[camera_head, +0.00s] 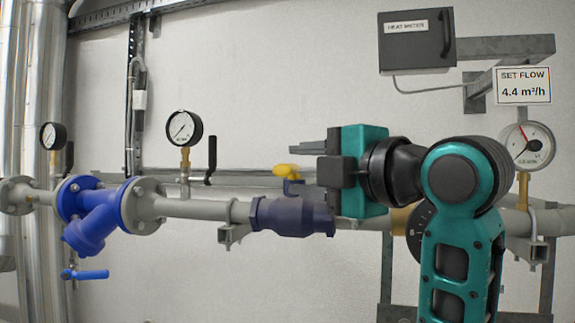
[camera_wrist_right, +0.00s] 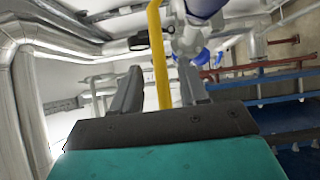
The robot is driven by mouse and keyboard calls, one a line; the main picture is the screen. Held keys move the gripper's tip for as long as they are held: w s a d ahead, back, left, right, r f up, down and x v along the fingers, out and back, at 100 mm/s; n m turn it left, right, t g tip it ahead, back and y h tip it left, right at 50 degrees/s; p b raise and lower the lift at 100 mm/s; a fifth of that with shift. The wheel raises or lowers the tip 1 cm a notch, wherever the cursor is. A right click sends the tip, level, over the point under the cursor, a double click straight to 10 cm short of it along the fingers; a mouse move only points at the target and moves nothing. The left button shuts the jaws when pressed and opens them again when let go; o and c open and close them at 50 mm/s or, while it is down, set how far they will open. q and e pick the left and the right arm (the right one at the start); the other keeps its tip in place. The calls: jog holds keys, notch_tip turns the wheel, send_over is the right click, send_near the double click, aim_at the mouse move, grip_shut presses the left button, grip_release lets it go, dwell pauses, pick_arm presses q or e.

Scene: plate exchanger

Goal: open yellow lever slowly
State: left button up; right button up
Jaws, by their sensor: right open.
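The yellow lever (camera_head: 286,170) sits on top of the dark blue valve body (camera_head: 292,216) in the pipe at the middle of the head view. Only its short end shows there, beside my right gripper (camera_head: 304,163). In the right wrist view the yellow lever (camera_wrist_right: 158,58) is a long bar running from the top edge down between the two grey fingers of my right gripper (camera_wrist_right: 160,90). The fingers are apart, with a gap visible on both sides of the lever. I cannot tell whether either finger touches it. My left gripper is not in view.
A blue strainer (camera_head: 95,210) and a pressure gauge (camera_head: 184,128) with a black-handled valve (camera_head: 211,160) are to the left. A heat meter box (camera_head: 415,40), a flow sign (camera_head: 522,86) and a flow gauge (camera_head: 527,143) are to the right. The wall above the gripper is clear.

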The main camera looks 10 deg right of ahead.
aim_at(296, 170)
jog(key=shift+x, duration=2.15)
jog(key=shift+c, duration=0.2)
grip_shut()
